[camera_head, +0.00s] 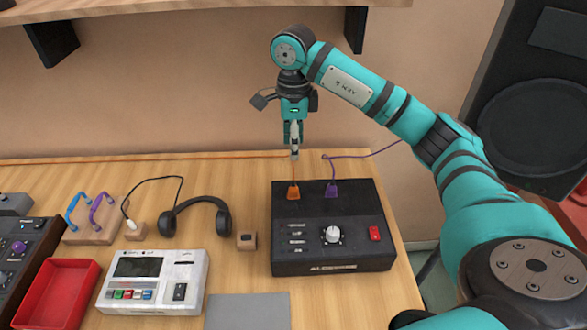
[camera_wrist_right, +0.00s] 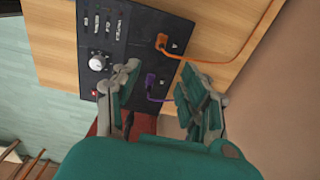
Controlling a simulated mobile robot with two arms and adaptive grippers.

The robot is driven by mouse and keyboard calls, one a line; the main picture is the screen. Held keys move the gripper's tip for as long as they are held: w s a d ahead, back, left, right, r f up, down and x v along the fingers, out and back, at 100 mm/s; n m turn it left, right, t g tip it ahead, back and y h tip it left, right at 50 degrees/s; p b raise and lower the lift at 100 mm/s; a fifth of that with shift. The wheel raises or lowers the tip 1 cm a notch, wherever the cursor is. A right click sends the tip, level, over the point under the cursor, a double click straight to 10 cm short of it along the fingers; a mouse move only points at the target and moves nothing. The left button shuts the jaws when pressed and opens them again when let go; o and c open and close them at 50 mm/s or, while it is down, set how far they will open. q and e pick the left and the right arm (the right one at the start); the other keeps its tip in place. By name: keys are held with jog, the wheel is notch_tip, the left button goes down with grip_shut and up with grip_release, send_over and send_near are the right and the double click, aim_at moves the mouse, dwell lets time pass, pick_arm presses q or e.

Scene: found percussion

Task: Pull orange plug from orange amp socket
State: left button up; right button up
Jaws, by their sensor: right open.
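The black amp (camera_head: 330,222) stands on the wooden table, with a white knob and a red switch on its front. The orange plug (camera_head: 293,191) sits upright in the amp's top left socket, its orange cable running left along the table's back. It also shows in the right wrist view (camera_wrist_right: 162,41), beside the purple plug (camera_wrist_right: 150,80). The purple plug stands in the other socket. My right gripper (camera_head: 295,153) hangs above and behind the orange plug, pointing down, empty and apart from it. In the right wrist view its open fingers (camera_wrist_right: 158,88) frame the purple plug's area. My left gripper is not seen.
A purple cable (camera_head: 375,153) runs right from the purple plug. Headphones (camera_head: 197,207), a small wooden block (camera_head: 246,240), a white device (camera_head: 155,280) and a red tray (camera_head: 58,294) lie left of the amp. A large black speaker (camera_head: 530,110) stands at right.

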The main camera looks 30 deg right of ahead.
aim_at(294, 186)
notch_tip(294, 186, down, 14)
jog(key=p, duration=0.2)
jog(key=shift+w+d+f+p, duration=0.1)
jog(key=shift+w+p, duration=0.05)
jog(key=shift+p, duration=0.15)
jog(key=shift+f, duration=0.45)
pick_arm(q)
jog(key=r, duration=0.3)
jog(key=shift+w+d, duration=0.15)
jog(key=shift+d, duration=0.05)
pick_arm(e)
jog(key=shift+f, duration=0.1)
grip_shut()
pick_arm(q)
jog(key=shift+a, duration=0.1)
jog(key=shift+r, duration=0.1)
pick_arm(e)
jog(key=shift+w+r, duration=0.1)
jog(key=shift+r, duration=0.1)
pick_arm(q)
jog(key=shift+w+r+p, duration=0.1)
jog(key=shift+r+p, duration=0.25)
jog(key=shift+p, duration=0.2)
pick_arm(e)
jog(key=shift+r, duration=0.7)
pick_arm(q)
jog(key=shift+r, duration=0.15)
pick_arm(e)
jog(key=shift+r, duration=0.3)
